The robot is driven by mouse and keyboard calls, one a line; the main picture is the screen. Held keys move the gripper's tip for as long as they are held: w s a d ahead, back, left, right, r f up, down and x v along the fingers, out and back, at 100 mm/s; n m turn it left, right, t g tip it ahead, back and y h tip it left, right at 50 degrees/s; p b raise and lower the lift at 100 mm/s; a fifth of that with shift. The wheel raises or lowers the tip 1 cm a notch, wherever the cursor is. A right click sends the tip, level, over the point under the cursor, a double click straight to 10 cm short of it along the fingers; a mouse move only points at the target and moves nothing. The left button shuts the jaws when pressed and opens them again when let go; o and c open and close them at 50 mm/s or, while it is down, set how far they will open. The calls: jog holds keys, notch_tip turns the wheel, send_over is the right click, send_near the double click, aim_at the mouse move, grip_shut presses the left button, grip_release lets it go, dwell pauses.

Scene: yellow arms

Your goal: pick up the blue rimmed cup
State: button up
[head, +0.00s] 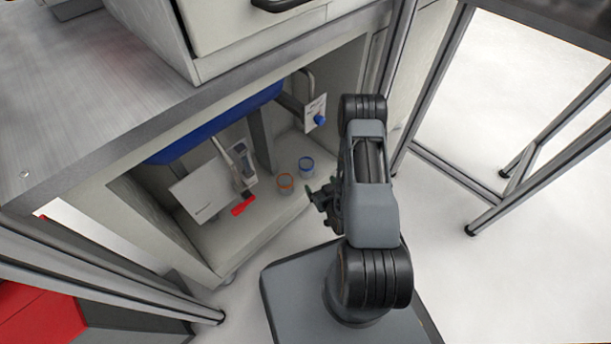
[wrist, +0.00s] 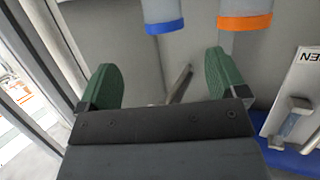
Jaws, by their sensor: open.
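The blue rimmed cup (head: 306,168) stands on the floor of the low cabinet, beside an orange rimmed cup (head: 285,183). My gripper (head: 316,196) is in front of the cups, close to the blue rimmed one but apart from it. In the wrist view my gripper (wrist: 160,62) has its two green fingers spread wide with nothing between them. The blue rimmed cup (wrist: 162,12) shows beyond the gap between the fingers, cut off by the top edge. The orange rimmed cup (wrist: 245,14) is to its right, beyond the right finger.
The cabinet holds a white sign panel (head: 200,193) with a red part (head: 242,206), and another small panel with a blue knob (head: 320,119) behind. The worktop (head: 90,80) overhangs the opening. Metal frame legs (head: 405,90) stand to the right. The floor at right is clear.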

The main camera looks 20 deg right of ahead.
aim_at(309, 172)
jog(key=b+x, duration=0.2)
jog(key=x, duration=0.6)
jog(key=shift+w+a+f, duration=0.1)
jog(key=shift+a+f, duration=0.05)
jog(key=shift+f, duration=0.05)
jog(key=b+x, duration=0.1)
jog(key=x, duration=0.1)
jog(key=b+x, duration=0.2)
jog(key=shift+f, duration=0.25)
jog(key=shift+w, duration=0.6)
jog(key=c, duration=1)
